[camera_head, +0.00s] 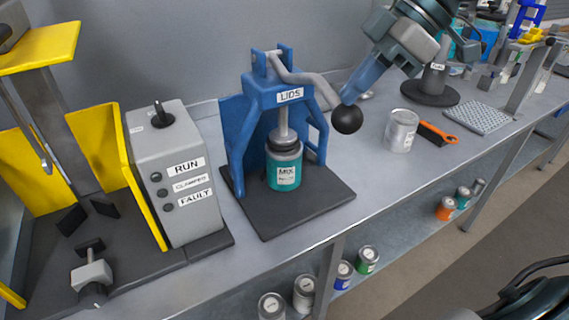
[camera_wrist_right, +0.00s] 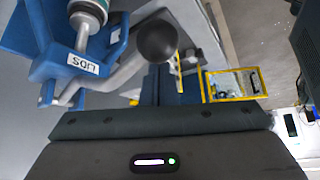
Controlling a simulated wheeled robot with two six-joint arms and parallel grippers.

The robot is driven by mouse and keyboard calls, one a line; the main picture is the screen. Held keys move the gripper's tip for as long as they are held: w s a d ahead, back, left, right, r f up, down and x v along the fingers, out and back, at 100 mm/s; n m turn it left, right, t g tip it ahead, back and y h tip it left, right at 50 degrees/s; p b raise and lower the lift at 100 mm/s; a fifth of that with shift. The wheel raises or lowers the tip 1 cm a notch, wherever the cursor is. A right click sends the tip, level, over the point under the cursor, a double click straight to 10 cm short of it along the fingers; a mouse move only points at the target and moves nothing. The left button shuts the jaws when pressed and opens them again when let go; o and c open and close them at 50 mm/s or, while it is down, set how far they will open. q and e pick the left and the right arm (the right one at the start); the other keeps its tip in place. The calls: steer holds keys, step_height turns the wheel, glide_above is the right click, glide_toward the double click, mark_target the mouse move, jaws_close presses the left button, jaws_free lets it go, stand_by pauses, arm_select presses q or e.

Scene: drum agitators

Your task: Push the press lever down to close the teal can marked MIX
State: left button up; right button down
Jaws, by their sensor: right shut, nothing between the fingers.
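The blue press (camera_head: 290,97) marked LIDS stands on a dark base plate on the bench. Its grey lever (camera_head: 305,78) slopes down to the right and ends in a black ball knob (camera_head: 347,119). The teal can (camera_head: 284,172) marked MIX stands upright under the plunger, whose dark foot is at the can's top. I cannot tell whether the lid is seated. My right gripper (camera_head: 350,96) is shut and empty, its tips just above the knob, seemingly touching it. The right wrist view also shows the knob (camera_wrist_right: 157,40) and lever (camera_wrist_right: 110,83). My left gripper is not in view.
A grey control box (camera_head: 165,170) with RUN, CLAMPED and FAULT labels stands left of the press, near yellow panels. Several cans stand on the shelf below.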

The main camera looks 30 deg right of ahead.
steer(key=shift+s+r+p, duration=0.25)
steer(key=shift+r+p, duration=0.4)
steer(key=shift+r, duration=0.75)
steer(key=shift+r+p, duration=1.6)
steer(key=shift+r, duration=0.6)
step_height(320, 180, up, 8)
steer(key=w+p, duration=0.2)
steer(key=p, duration=0.6)
step_height(320, 180, up, 7)
steer(key=p, duration=0.5)
steer(key=shift+p, duration=0.4)
steer(key=shift+w, duration=0.15)
